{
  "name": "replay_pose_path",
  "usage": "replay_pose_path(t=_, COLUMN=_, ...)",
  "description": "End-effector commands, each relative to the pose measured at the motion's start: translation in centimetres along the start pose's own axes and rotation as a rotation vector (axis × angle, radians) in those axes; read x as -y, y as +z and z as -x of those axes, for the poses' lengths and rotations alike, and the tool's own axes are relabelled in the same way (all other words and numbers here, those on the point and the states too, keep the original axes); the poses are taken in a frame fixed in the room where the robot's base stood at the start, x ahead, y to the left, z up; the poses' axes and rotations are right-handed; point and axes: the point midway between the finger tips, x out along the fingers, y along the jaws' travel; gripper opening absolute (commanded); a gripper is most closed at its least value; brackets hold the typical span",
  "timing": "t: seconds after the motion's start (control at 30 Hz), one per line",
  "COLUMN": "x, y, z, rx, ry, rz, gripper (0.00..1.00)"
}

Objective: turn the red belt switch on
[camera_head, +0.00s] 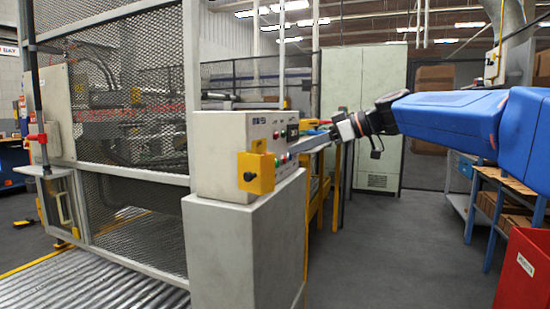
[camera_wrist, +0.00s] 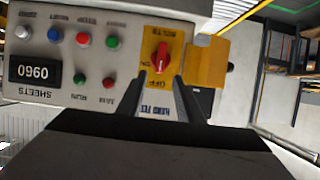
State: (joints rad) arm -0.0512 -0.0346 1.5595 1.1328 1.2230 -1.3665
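The red belt switch (camera_wrist: 161,57) is a small red knob on a yellow plate marked BELTS in the wrist view, which shows the panel upside down. Its handle runs roughly up and down in the picture, in line with the OFF mark below it; an ON mark is at its left. My gripper (camera_wrist: 161,78) is open, its two dark fingers apart with their tips just below the knob, nothing between them. Contact cannot be told. In the head view my gripper (camera_head: 305,144) is in front of the control box (camera_head: 217,152), and the red switch cannot be made out.
A yellow block with a black knob (camera_head: 256,172) juts from the box corner, close beside the switch. A mesh guard (camera_head: 135,170) stands left. A red bin (camera_head: 524,270) is at right; floor between is clear.

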Motion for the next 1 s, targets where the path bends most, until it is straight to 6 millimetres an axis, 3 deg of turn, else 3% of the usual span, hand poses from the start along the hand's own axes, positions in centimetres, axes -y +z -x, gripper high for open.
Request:
replay_pose_path(t=0.3, x=0.1, y=0.0, z=-5.6, rx=0.0, ry=-0.003, rz=0.0, gripper=0.33)
replay_pose_path(t=0.5, x=0.1, y=0.0, z=-8.0, rx=0.0, ry=-0.001, rz=0.0, gripper=0.33)
replay_pose_path(t=0.97, x=0.0, y=0.0, z=-8.9, rx=0.0, ry=0.001, rz=0.0, gripper=0.33)
replay_pose_path(t=1.0, x=0.0, y=0.0, z=-8.9, rx=0.0, ry=0.001, rz=0.0, gripper=0.23)
